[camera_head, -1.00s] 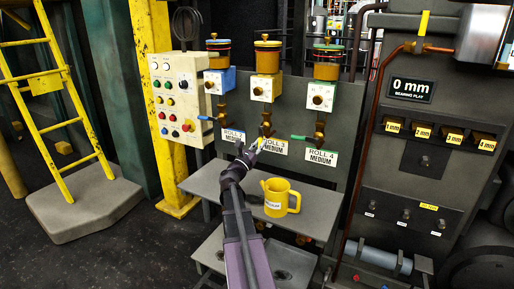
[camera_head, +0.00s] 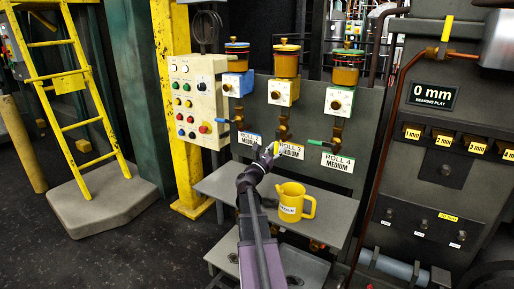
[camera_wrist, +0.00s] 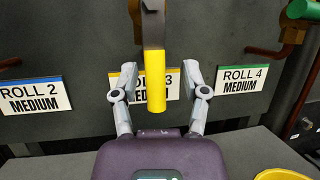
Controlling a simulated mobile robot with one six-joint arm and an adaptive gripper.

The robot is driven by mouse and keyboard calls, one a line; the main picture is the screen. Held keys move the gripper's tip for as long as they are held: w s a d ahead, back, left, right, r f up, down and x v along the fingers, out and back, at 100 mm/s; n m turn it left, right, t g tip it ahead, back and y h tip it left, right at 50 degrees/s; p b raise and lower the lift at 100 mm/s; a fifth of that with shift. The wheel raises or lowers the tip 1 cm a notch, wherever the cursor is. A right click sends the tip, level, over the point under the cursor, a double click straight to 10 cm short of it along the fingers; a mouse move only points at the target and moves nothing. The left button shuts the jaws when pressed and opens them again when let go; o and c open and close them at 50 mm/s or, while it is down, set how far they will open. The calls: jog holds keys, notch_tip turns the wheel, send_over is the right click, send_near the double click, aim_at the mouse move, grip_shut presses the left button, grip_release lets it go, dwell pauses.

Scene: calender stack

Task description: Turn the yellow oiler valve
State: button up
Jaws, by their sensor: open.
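The yellow oiler valve handle (camera_wrist: 155,72) hangs from a dark lever in the wrist view, in front of the ROLL 3 MEDIUM label (camera_wrist: 172,84). My gripper (camera_wrist: 161,86) is open. Its two grey fingers stand on either side of the yellow handle, with a visible gap on each side. In the head view my gripper (camera_head: 268,157) is at the ROLL 3 valve, below the middle oiler (camera_head: 285,90), and hides part of the handle. The blue valve handle (camera_head: 224,120) is to the left and the green one (camera_head: 319,142) to the right.
A yellow mug (camera_head: 290,198) stands on the grey shelf (camera_head: 335,212) beside my arm. A cream button box (camera_head: 198,100) is on the left. A copper pipe (camera_head: 388,140) runs down on the right. Dark floor is clear at the lower left.

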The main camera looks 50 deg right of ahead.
jog(key=shift+w, duration=0.15)
jog(key=shift+w+a+f+m+y, duration=0.1)
jog(key=shift+a+f+m+y, duration=0.2)
jog(key=shift+a+f+m, duration=0.3)
jog(key=w+a+f+m+y, duration=0.2)
jog(key=a+f+m+y, duration=0.6)
jog(key=a, duration=0.6)
jog(key=w+a+f+m+y, duration=0.2)
jog(key=a+f+m+y, duration=0.25)
jog(key=a+f, duration=0.7)
jog(key=s+a+f+m+y, duration=0.25)
jog(key=a+y, duration=0.25)
jog(key=a, duration=1.1)
jog(key=s+a+f+m+y, duration=0.2)
jog(key=a+f+y, duration=0.15)
jog(key=a, duration=1.15)
notch_tip(320, 180, up, 35)
jog(key=a+y+p, duration=0.1)
jog(key=p, duration=3.3)
jog(key=shift+s+a, duration=0.15)
jog(key=shift+f, duration=0.1)
